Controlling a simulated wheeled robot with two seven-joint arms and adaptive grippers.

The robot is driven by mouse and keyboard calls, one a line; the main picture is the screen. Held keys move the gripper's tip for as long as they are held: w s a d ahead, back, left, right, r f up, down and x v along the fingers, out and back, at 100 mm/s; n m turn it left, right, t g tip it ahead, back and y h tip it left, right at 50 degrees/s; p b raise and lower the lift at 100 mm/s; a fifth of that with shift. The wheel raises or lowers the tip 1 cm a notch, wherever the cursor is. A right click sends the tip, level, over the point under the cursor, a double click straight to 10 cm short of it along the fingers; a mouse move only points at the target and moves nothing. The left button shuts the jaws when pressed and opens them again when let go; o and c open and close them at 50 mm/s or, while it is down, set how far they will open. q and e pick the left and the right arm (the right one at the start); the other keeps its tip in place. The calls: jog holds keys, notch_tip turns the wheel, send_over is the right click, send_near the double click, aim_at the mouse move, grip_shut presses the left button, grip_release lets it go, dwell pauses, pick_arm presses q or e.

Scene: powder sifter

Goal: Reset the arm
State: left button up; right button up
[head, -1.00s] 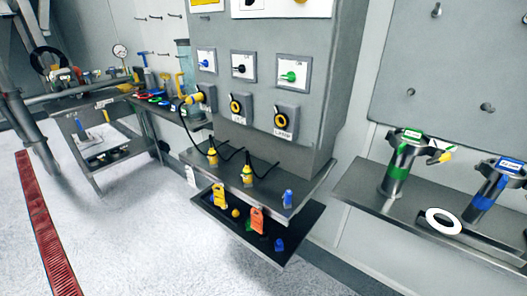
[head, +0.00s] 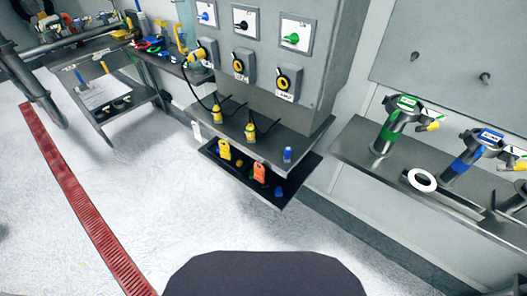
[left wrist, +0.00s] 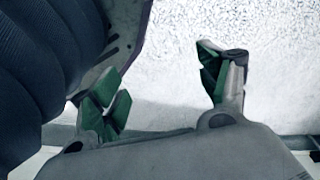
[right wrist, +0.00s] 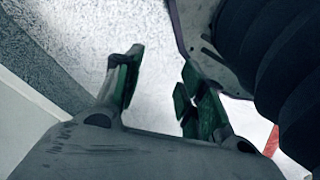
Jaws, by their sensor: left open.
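My left gripper (left wrist: 165,76) shows in the left wrist view with its green-padded fingers spread and nothing between them. Pale speckled floor lies behind it. My right gripper (right wrist: 160,76) shows in the right wrist view, also with its fingers apart and empty over the floor. A dark ribbed part of my own body is close beside each gripper. Neither gripper shows in the head view.
A grey switch cabinet (head: 272,80) has a shelf with yellow and orange tags below it. A red floor grating (head: 85,205) runs at left; the floor between is clear.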

pick_arm(q)
jog(key=s+a+r+p, duration=0.1)
jog(key=s+a+p, duration=0.1)
jog(key=s+p, duration=0.4)
jog(key=s+a+r+g+p, duration=0.1)
jog(key=s+a+p, duration=0.2)
jog(key=s+p, duration=0.3)
jog(key=s, duration=0.3)
jog(key=shift+r+y+p, duration=0.3)
jog(key=shift+r+p, duration=0.05)
jog(key=shift+p, duration=0.05)
pick_arm(e)
jog(key=s+d+r, duration=0.1)
jog(key=s+d, duration=0.1)
jog(key=s, duration=0.5)
jog(key=s+d+r+g, duration=0.1)
jog(key=s+d, duration=0.2)
jog(key=s, duration=0.5)
jog(key=shift+r+h, duration=0.3)
jog(key=shift+r, duration=0.05)
